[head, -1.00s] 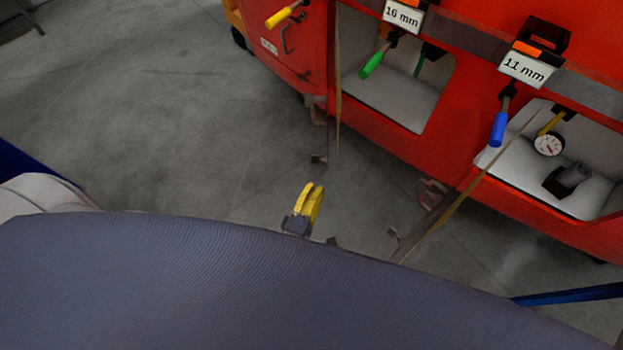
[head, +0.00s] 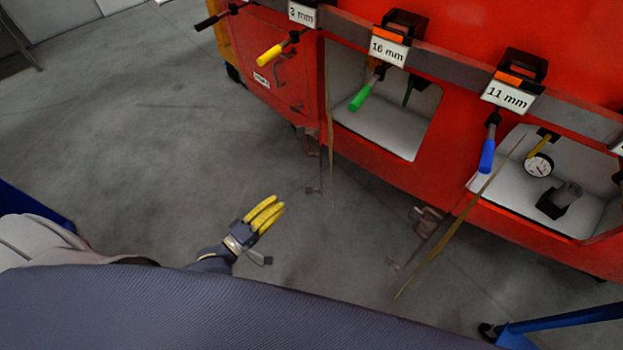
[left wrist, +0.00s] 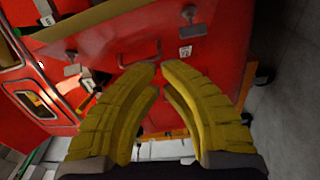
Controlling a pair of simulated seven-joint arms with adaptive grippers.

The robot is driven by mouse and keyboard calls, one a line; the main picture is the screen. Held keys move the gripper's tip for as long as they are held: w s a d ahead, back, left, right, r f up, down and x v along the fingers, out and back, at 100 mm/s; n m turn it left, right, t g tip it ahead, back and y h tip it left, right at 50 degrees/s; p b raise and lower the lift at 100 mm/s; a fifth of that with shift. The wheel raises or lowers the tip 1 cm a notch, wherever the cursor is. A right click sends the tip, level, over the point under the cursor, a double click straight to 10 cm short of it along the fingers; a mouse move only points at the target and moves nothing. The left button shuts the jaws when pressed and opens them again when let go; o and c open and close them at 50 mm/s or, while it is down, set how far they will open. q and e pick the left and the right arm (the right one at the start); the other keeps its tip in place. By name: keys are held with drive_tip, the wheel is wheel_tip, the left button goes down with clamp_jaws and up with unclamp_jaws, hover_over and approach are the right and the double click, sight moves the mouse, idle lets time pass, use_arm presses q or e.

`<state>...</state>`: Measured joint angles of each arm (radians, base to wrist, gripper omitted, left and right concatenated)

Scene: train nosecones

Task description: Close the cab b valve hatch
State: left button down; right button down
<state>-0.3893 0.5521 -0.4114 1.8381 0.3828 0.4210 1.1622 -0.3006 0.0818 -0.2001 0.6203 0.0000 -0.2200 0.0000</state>
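The red nosecone (head: 290,100) has two open compartments in the head view. The right one (head: 510,195) holds a round gauge (head: 538,163) and a dark valve-like part (head: 560,200). A hatch door (head: 450,230) swings out from its left side, seen almost edge-on. No label shows which is cab b. My left gripper (head: 272,212) is empty and narrowly open, left of both doors. Its yellow fingers (left wrist: 159,67) face a red panel (left wrist: 220,60) in the wrist view. My right gripper is out of view.
Yellow (head: 270,54), green (head: 360,97) and blue (head: 487,155) handles hang from the nosecone's front. A blue bar (head: 570,318) crosses the lower right. Grey floor (head: 140,130) is clear to the left.

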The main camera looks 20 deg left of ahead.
use_arm(q)
drive_tip(key=w+d+r+n, duration=0.1)
drive_tip(key=w+d+r, duration=0.1)
drive_tip(key=w+d, duration=0.5)
drive_tip(key=shift+w+d+r+n+h, duration=0.2)
drive_tip(key=shift+w+n+h, duration=0.2)
drive_tip(key=shift+w, duration=0.9)
